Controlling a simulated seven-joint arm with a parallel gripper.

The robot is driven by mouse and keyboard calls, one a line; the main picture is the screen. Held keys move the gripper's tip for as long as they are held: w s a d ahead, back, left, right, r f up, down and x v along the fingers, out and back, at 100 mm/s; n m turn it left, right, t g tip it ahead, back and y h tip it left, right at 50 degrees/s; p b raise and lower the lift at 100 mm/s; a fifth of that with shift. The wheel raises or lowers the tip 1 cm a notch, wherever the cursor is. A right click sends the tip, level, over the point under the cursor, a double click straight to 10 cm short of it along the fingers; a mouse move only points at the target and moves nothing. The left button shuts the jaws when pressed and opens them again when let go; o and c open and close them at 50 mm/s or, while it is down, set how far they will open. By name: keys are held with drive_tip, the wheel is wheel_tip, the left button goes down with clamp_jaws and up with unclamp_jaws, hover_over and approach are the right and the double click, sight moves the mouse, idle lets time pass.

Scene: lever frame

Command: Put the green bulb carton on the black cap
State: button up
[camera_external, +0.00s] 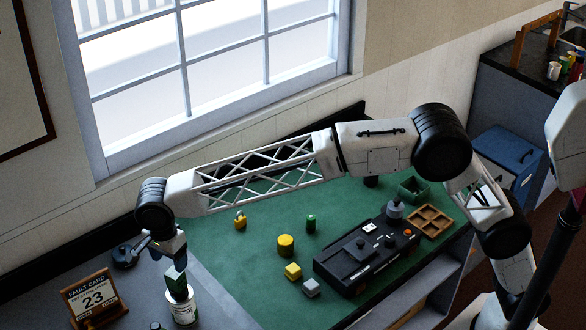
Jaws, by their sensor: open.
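The green bulb carton (176,282) is a small dark green block at the lower left. It appears upright, directly above a white labelled can (182,309); the contact between them is too small to tell. My gripper (174,263) is open and points down just above the carton, close around or over its top. The black cap cannot be picked out with certainty. A flat black round thing (122,257) lies on the grey surface left of my gripper. A dark object (157,326) shows at the bottom edge, mostly cut off.
The green mat (235,275) holds yellow pieces (286,245), a small green cylinder (311,223), a black device (340,270) and a wooden tray (429,221). Grey surface between can and mat is clear.

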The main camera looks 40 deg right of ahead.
sight(173, 273)
drive_tip(key=shift+r, duration=1.7)
